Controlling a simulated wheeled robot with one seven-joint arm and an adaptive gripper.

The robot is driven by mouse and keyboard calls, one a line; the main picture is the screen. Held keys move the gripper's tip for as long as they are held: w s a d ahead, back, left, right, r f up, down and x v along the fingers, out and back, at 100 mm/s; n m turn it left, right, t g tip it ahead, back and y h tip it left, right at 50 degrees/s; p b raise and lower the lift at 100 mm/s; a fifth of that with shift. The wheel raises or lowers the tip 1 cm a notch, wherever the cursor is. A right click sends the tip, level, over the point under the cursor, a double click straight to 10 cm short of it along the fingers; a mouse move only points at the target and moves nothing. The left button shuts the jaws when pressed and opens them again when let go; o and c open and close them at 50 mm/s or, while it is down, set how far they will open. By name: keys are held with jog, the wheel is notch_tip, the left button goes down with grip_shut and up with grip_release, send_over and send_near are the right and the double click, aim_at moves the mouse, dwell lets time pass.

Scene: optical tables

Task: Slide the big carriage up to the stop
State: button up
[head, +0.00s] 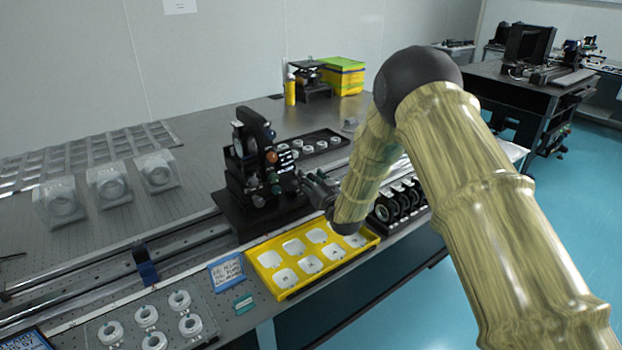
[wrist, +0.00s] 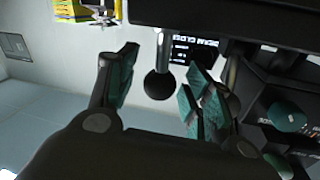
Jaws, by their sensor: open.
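The big carriage (head: 255,175) is a tall black stage with knobs and optics, on a wide black base across the long rail (head: 75,285). A small dark blue block (head: 148,273), seemingly the stop, sits on the rail to its left, with bare rail between them. My gripper (head: 312,188) is at the carriage's right side. In the wrist view my gripper (wrist: 160,88) is open, its teal-padded fingers on either side of a round black knob (wrist: 159,85) on a silver rod. The knob looks close to the right finger; I cannot tell whether they touch.
A yellow tray (head: 262,278) with white pieces lies in front of the carriage. Several black ringed mounts (head: 400,205) stand right of it. Clear blocks (head: 110,186) stand behind the rail. A blue label card (head: 227,271) and a clear plate with white rings (head: 112,307) lie in front.

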jog(key=shift+w, duration=0.1)
grip_shut()
dwell(0.3)
jog(key=shift+a, duration=0.1)
